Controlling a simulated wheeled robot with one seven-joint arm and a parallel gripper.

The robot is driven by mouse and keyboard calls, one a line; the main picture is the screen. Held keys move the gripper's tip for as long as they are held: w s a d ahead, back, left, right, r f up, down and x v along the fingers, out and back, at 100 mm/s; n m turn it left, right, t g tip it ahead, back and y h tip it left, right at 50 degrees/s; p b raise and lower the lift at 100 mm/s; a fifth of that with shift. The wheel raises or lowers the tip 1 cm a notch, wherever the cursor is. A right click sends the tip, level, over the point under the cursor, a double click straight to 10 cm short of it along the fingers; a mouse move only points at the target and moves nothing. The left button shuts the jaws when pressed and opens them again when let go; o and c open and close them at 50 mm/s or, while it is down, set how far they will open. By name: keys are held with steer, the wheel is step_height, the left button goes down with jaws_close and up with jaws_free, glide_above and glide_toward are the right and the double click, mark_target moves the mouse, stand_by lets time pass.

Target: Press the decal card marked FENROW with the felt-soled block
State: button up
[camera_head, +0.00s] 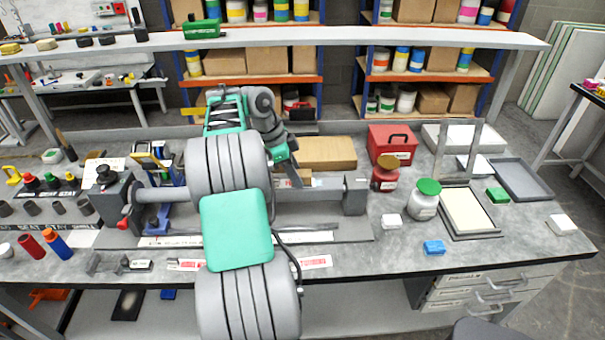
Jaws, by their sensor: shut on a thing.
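My gripper (296,179) points down behind my forearm, over the grey bench fixture with a horizontal tube (318,187). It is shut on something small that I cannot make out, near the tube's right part. Much of the tube's middle is hidden behind my arm. Small loose blocks lie to the right: a white one (391,221), a blue one (434,247), a green one (497,195) and another white one (562,224). I cannot see whether any has a felt sole.
A red tin (392,146), a red jar (385,178) and a green-lidded jar (425,205) stand right of the fixture. Beyond are a cream-filled tray (468,213) and a grey tray (522,179). A shelf (350,36) spans above. The front right bench top is mostly clear.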

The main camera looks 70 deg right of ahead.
mark_target(309, 173)
steer(key=shift+s+d, duration=0.4)
steer(key=shift+s, duration=0.45)
steer(key=shift+s+d, duration=0.4)
steer(key=shift+s, duration=0.45)
step_height(309, 173, up, 7)
steer(key=p, duration=0.6)
steer(key=shift+r, duration=0.1)
steer(key=shift+w, duration=0.15)
